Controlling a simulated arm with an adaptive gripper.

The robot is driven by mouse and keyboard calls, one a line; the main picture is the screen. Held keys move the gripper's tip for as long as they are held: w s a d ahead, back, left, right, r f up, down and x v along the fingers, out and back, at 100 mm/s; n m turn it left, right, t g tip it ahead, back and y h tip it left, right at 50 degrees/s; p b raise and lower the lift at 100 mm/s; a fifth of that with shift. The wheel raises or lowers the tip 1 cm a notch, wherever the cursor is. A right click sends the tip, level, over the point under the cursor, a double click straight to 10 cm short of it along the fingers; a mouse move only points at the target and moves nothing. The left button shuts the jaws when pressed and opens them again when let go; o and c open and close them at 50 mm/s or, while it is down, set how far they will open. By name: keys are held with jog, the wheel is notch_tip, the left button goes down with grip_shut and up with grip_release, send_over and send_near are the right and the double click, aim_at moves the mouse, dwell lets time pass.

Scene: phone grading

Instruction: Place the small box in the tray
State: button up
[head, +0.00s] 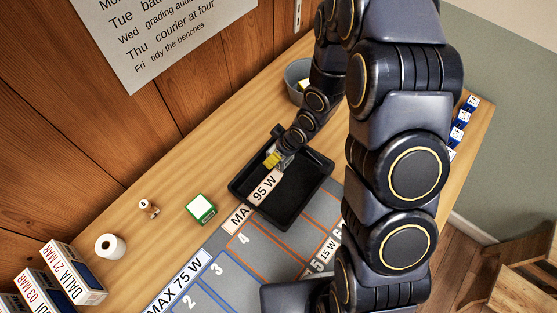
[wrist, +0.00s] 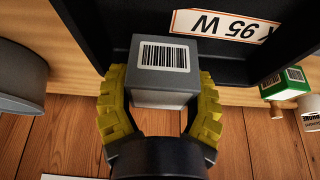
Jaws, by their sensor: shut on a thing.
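The small box (wrist: 146,86) is grey on top with a white barcode label and a pale side. My gripper (wrist: 161,76) is shut on it, with a yellow finger on either side. In the head view my gripper (head: 275,159) is at the back-left part of the black tray (head: 296,197), and the box is mostly hidden there. In the wrist view the box overlaps the near wall of the tray (wrist: 86,30). I cannot tell its exact height or whether it touches the tray.
A MAX 95 W label (head: 264,188) shows against the tray's dark inside. A grey bin (head: 296,77) stands behind the tray. The numbered mat (head: 250,258) is clear in front.

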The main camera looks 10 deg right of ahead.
jog(key=shift+f, duration=1.95)
jog(key=o, duration=1.1)
jog(key=shift+f, duration=0.1)
jog(key=shift+o, duration=0.2)
jog(key=s+d+r+m+g+h, duration=0.1)
jog(key=s+d+r, duration=0.2)
jog(key=r, duration=0.4)
jog(key=s+d+r+m+h, duration=0.2)
jog(key=s+d+r, duration=0.1)
jog(key=r, duration=0.4)
jog(key=s+d+r+m+g+h, duration=0.1)
jog(key=s+d+r, duration=0.25)
jog(key=r, duration=0.35)
jog(key=s+a+r+m+g, duration=0.1)
jog(key=s+a+r+m, duration=0.1)
jog(key=s+r, duration=0.2)
jog(key=s+a+r+m+g, duration=0.2)
jog(key=s+r+m, duration=0.1)
jog(key=s, duration=0.7)
jog(key=shift+s+r+y, duration=0.2)
jog(key=shift+r+y, duration=0.2)
jog(key=shift+r, duration=0.3)
